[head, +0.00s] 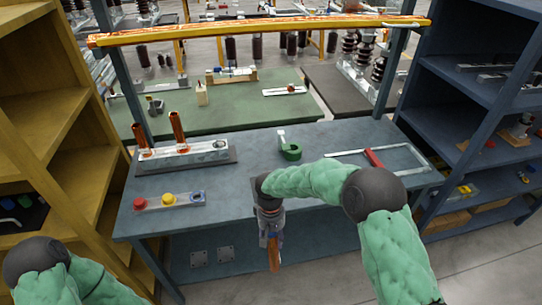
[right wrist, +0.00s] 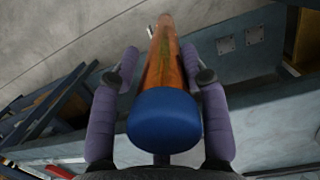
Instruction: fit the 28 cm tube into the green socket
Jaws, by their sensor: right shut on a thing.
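My right gripper (head: 270,232) is shut on an orange-brown tube (head: 274,255), which hangs down in front of the table's near edge. In the right wrist view the tube (right wrist: 168,60) lies between the two purple fingers and has a blue cap (right wrist: 165,118) on its near end. Its length cannot be read. The green socket (head: 291,153) stands on the blue-grey table, beyond and slightly right of the right gripper, with a pale upright piece beside it. The tube is apart from it. My left gripper is out of view; only part of its arm shows at bottom left.
A rack (head: 190,156) with two orange tubes stands at the table's back left. A strip with red, yellow and blue parts (head: 168,201) lies in front. A metal frame with a red handle (head: 374,158) lies right. An orange beam (head: 255,30) crosses above; shelves flank the table.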

